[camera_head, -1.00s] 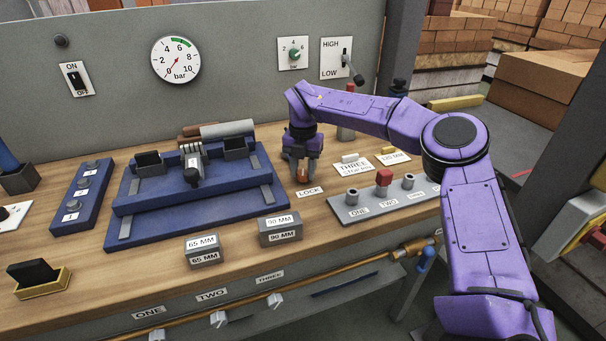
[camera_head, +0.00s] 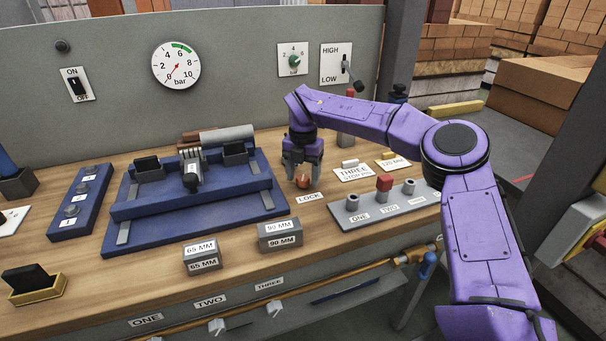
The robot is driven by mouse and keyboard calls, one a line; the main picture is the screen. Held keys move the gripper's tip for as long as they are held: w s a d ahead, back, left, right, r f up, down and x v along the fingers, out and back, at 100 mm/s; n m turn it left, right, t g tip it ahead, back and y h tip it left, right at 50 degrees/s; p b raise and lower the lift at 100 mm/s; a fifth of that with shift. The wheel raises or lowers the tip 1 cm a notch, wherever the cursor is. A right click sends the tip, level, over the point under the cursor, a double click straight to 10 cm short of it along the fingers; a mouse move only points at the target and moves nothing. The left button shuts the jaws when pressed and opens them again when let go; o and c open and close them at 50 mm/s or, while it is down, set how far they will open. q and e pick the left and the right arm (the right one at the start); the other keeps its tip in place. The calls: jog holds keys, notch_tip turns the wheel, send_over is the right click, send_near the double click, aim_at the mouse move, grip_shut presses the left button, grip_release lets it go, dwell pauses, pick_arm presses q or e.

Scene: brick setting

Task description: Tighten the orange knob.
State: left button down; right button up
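The small orange knob (camera_head: 303,182) sits on the wooden bench top just left of the LOCK label (camera_head: 310,197). My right gripper (camera_head: 303,171) points down directly above it. Its dark fingers are spread apart, with one fingertip to each side above the knob. Most of the knob shows below the fingertips, and nothing is held. Whether a fingertip still touches the knob's top is too small to tell. My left gripper is not in view.
A blue clamp fixture (camera_head: 130,232) stands left of the knob. A grey block with pegs marked ONE and TWO (camera_head: 345,216) stands to the right. The 90 MM block (camera_head: 279,236) is in front. The gauge panel (camera_head: 235,75) rises behind.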

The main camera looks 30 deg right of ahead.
aim_at(303, 177)
notch_tip(303, 177, up, 10)
jog(key=shift+r, duration=0.25)
dwell(0.6)
